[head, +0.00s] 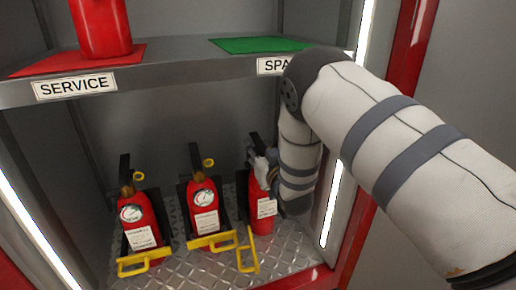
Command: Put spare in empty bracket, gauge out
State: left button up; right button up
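A red extinguisher (263,213) with a white label stands upright at the right of the lower bay, against its dark bracket. This bracket's yellow bar (248,252) is swung open toward the front. My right gripper (262,168) is at this extinguisher's upper part, and its fingers are too small and covered to show whether they are closed. The gauge here is not visible. The green mat (258,45) above the SPARE label (272,65), partly covered by my arm, shows nothing on it. My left gripper is out of view.
Left (139,222) and middle (204,205) extinguishers stand behind closed yellow bars, gauges facing front. Another red extinguisher (102,28) stands on the red mat (42,66) above the SERVICE label (75,86). The shelf edge and the lit right cabinet wall are close to my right arm.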

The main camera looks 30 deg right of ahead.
jog(key=shift+r, duration=0.1)
jog(key=f+p+v, duration=0.1)
jog(key=p+v, duration=0.1)
jog(key=v, duration=1)
jog(key=s+a+f+g+y, duration=0.1)
jog(key=s+a+f+g, duration=0.1)
jog(key=s+f+g, duration=0.35)
jog(key=s+a+f+n+g+y, duration=0.1)
jog(key=s+a+f+g, duration=0.1)
jog(key=s+f, duration=0.65)
jog(key=s+a+f+g+y, duration=0.1)
jog(key=s+a+f+g, duration=0.1)
jog(key=s+f+g, duration=0.35)
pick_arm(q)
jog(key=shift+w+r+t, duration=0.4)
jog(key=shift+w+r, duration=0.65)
pick_arm(e)
jog(key=s+a+f+g, duration=0.2)
jog(key=s+g, duration=0.1)
jog(key=s, duration=0.8)
jog(key=s+a+f+n+g+y, duration=0.1)
jog(key=s+a+f+g, duration=0.1)
jog(key=s, duration=0.9)
jog(key=shift+s+a+n+g, duration=0.3)
jog(key=shift+s+a+g, duration=0.1)
jog(key=shift+a+g, duration=0.4)
